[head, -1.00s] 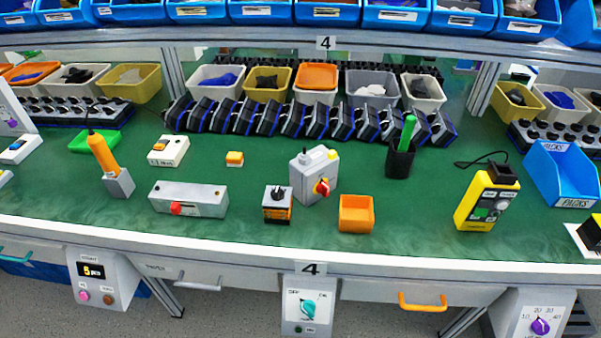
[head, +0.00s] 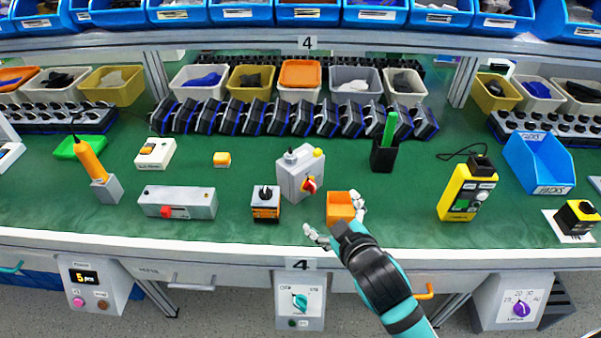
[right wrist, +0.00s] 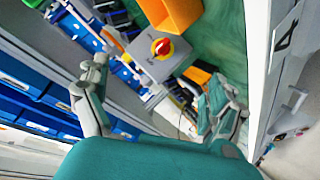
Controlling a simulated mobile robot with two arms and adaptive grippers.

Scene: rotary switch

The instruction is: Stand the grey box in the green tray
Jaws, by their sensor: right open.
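The grey box (head: 290,184) with a red and yellow rotary knob stands upright mid-table. It also shows in the right wrist view (right wrist: 146,53), its knob facing the camera between the fingers. The shallow green tray (head: 66,151) lies at the left, behind the orange-handled tool, and looks empty apart from a thin dark cord near it. My right gripper (head: 333,218) is open and empty at the table's front, over the edge of the orange bin and in front of the grey box, apart from the box. My left gripper is not in view.
The orange bin (head: 340,207) is right beside my right gripper. A small orange and black switch box (head: 265,204) and a long grey box with a red button (head: 180,203) stand left. A black cup (head: 384,157) stands behind right.

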